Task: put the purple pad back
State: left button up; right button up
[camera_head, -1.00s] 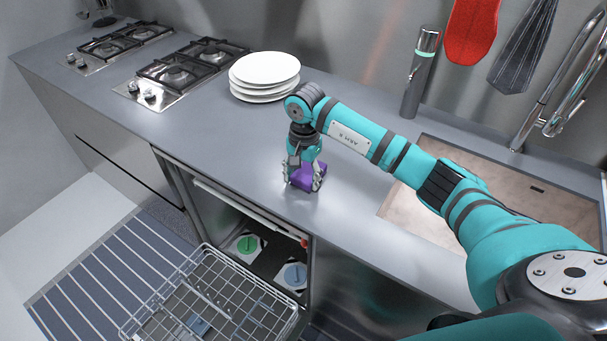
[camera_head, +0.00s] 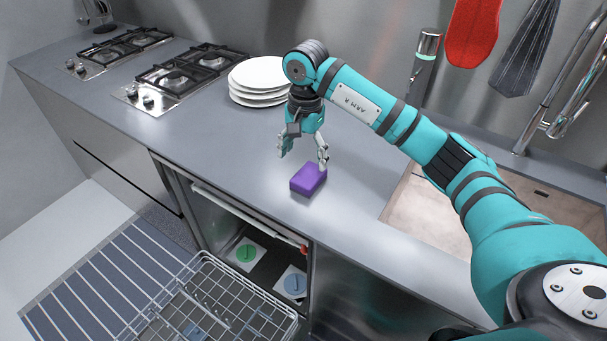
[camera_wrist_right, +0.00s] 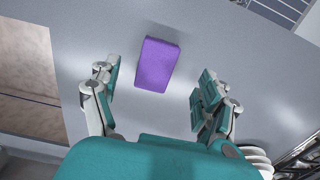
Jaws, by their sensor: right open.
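The purple pad (camera_head: 308,180) lies flat on the grey counter, close to its front edge and above the dishwasher opening. It also shows in the right wrist view (camera_wrist_right: 157,64), whole and ahead of the fingertips. My right gripper (camera_head: 303,156) is open and empty, its fingers pointing down just above and behind the pad. In the right wrist view my right gripper (camera_wrist_right: 157,85) has its fingers spread wide on either side, with the pad apart from them. My left gripper is not in view.
A stack of white plates (camera_head: 262,80) stands behind the arm, with gas burners (camera_head: 190,72) left of it. The sink (camera_head: 440,215) is to the right. An open dishwasher rack (camera_head: 215,305) sits below the counter. The counter left of the pad is clear.

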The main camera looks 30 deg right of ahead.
notch_tip(320, 180, up, 4)
jog(key=shift+f, duration=0.2)
dwell(0.6)
